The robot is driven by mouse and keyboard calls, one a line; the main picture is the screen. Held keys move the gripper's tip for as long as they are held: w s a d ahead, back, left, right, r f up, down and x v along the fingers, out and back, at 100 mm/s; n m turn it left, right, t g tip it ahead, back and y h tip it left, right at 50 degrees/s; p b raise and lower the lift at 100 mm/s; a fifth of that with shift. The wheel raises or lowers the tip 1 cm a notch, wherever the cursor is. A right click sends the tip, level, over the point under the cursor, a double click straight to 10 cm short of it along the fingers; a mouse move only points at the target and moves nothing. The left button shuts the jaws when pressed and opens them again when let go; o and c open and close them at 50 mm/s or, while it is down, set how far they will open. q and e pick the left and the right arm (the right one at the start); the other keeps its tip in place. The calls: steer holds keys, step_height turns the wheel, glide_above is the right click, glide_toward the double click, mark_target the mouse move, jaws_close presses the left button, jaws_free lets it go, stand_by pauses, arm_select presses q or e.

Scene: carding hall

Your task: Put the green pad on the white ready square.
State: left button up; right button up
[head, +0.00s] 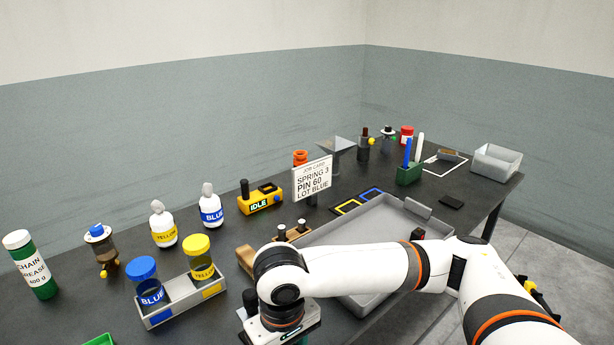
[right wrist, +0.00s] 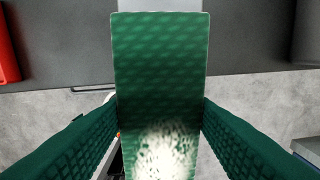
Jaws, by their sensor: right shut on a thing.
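My right gripper (right wrist: 160,125) is shut on the green pad (right wrist: 158,65), a textured green piece with a pale speckled patch at its lower end. The pad stands between the two green-faced fingers in the right wrist view. In the head view my right arm reaches in from the right to the near table edge; its fingertips and the pad are hidden there. The white ready square (head: 440,167) is an outline on the far right of the dark table, well away from this gripper. A small brown block (head: 448,155) lies at its back edge. My left gripper is not in view.
A large grey tray (head: 345,228) lies beyond my right arm. A green holder (head: 409,175) with upright blue and white items stands left of the square, a pale bin (head: 496,162) right of it. Bottles and jars fill the left side.

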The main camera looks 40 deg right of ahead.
steer(key=w+d+f+p, duration=0.2)
steer(key=w+d, duration=1.3)
steer(key=d, duration=0.2)
steer(key=f, duration=0.2)
steer(key=f+n, duration=0.1)
steer(key=f, duration=0.1)
steer(key=shift+w+a+p, duration=0.1)
steer(key=shift+a+p, duration=0.15)
steer(key=shift+p, duration=0.1)
steer(key=shift+f, duration=2.15)
steer(key=shift+f+p, duration=0.1)
steer(key=shift+p, duration=0.2)
steer(key=o, duration=0.9)
